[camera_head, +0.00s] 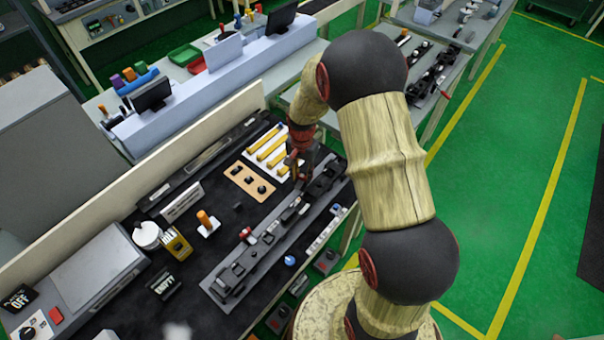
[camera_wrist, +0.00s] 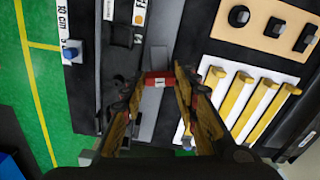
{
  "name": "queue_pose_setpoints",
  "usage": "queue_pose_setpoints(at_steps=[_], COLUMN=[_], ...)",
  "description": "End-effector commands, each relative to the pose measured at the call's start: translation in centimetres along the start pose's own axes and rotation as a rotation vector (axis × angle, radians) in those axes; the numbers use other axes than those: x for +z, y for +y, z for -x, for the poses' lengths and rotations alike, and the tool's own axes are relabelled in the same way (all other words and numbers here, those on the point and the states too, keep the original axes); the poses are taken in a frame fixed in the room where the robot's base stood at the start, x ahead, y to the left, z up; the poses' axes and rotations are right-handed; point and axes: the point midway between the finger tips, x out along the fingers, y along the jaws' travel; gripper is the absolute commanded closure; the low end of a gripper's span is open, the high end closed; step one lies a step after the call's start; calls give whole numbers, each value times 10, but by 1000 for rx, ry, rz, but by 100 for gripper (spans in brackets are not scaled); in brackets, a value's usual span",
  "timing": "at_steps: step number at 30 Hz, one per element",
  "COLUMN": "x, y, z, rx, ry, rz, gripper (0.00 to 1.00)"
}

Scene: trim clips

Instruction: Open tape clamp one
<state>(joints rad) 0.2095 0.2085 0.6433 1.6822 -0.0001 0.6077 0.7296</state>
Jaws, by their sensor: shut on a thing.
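In the wrist view, a small red handle with a pale label (camera_wrist: 158,80) sits between my fingertips, above a grey strip of the fixture. I take it as part of tape clamp one; the label is too small to read surely. My gripper (camera_wrist: 157,88) is shut on this red handle, with one finger on each side. In the head view my gripper (camera_head: 301,170) is over the far part of the long grey fixture (camera_head: 215,282), and the arm partly hides that end. Another red clamp part (camera_head: 246,233) stands at the middle of the fixture, away from my gripper.
Yellow bars on a white tray (camera_head: 284,168) and a tan board with black knobs (camera_head: 249,181) lie close left of the fixture. An orange-handled tool (camera_head: 207,223) stands on the black mat. A white ruler strip (camera_head: 325,230) runs along the fixture's right side.

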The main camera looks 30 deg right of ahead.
Motion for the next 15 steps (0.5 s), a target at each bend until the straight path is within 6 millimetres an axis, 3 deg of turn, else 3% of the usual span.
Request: queue_pose_setpoints(at_steps=[5,6,15], x=[0,0,0], y=[0,0,0], z=[0,0,0], rx=[-1,-1,0], ry=[1,1,0], rz=[1,1,1], gripper=[95,68,52])
